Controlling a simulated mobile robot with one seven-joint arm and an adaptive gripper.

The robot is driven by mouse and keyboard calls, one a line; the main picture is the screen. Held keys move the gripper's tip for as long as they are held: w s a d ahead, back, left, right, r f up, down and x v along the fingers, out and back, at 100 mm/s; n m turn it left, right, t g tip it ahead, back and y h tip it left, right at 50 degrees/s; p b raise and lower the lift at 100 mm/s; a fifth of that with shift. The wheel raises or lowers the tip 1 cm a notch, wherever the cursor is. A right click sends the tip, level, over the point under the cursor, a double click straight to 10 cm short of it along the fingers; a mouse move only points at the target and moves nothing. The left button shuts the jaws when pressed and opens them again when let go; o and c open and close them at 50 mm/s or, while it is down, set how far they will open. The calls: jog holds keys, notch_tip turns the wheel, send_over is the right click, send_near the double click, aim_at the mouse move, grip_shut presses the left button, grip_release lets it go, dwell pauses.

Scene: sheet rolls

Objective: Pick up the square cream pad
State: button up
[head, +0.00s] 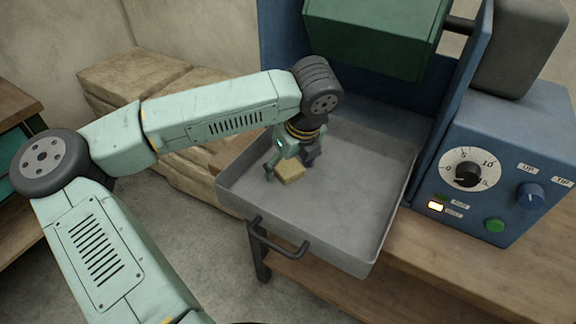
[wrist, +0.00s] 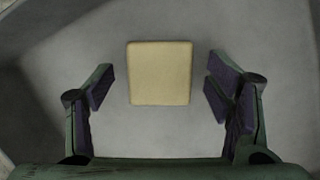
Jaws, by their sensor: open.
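The square cream pad (head: 291,172) lies flat on the floor of the grey metal tray (head: 350,215), near its left side in the head view. In the wrist view the pad (wrist: 159,73) sits between and a little beyond the two fingers, with bare tray around it. My gripper (head: 289,163) points down into the tray, close over the pad. In the wrist view my gripper (wrist: 160,90) is open, with a gap between each dark finger pad and the cream pad. Nothing is held.
The tray has raised walls and a dark handle (head: 277,240) at its front. A blue machine with a control box (head: 507,160) stands at the right, and a green block (head: 380,35) hangs above the tray's back. The tray's right half is empty.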

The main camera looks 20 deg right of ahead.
jog(key=shift+c, duration=0.4)
jog(key=c, duration=1.2)
